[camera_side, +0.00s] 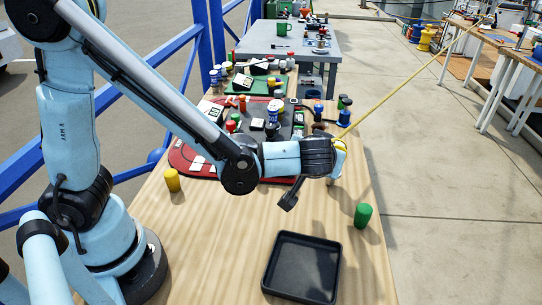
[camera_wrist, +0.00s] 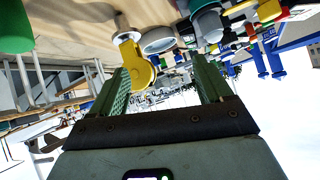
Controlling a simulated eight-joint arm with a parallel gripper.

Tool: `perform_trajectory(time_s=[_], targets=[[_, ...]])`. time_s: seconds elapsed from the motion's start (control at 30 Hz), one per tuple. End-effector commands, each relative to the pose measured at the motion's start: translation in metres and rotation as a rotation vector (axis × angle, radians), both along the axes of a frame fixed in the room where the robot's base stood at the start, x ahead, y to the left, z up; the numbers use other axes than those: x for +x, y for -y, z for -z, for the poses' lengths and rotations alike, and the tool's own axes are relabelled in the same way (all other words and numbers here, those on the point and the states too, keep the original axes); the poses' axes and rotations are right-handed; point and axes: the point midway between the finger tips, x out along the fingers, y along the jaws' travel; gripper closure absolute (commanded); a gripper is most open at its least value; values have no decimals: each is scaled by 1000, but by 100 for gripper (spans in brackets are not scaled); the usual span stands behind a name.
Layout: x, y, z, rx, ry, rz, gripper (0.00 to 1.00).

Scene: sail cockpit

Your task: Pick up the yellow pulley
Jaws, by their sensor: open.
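The yellow pulley (camera_wrist: 138,62) shows in the wrist view, a rounded yellow body with a pale, ring-like end at the top. It appears in the gap between the two green fingers of my gripper (camera_wrist: 160,78), nearer the left finger. The fingers are apart and nothing is held. In the side view my gripper (camera_side: 334,160) is low over the far right part of the wooden table, and a yellow piece, likely the pulley (camera_side: 341,149), shows just beyond it, partly hidden by my gripper. I cannot tell if they touch.
A black tray (camera_side: 303,267) lies at the table's front. A green cylinder (camera_side: 363,215) stands right and a yellow cylinder (camera_side: 172,180) left. A dark board (camera_side: 255,108) with several small parts lies behind my arm. A long yellow line (camera_side: 410,80) runs up to the right.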

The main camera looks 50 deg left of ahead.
Motion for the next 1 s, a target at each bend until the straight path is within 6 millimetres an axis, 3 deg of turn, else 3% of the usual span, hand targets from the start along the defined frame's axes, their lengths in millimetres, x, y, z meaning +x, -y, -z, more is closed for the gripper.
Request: perform_trajectory(time_s=[0.03,0.2,0.4,0.8,1.0], targets=[[4,13,5,11,51,-16,21],[8,38,15,21,216,-77,21],[8,51,20,17,320,-109,21],[47,19,41,15,330,-116,21],[57,11,46,15,330,-114,21]])
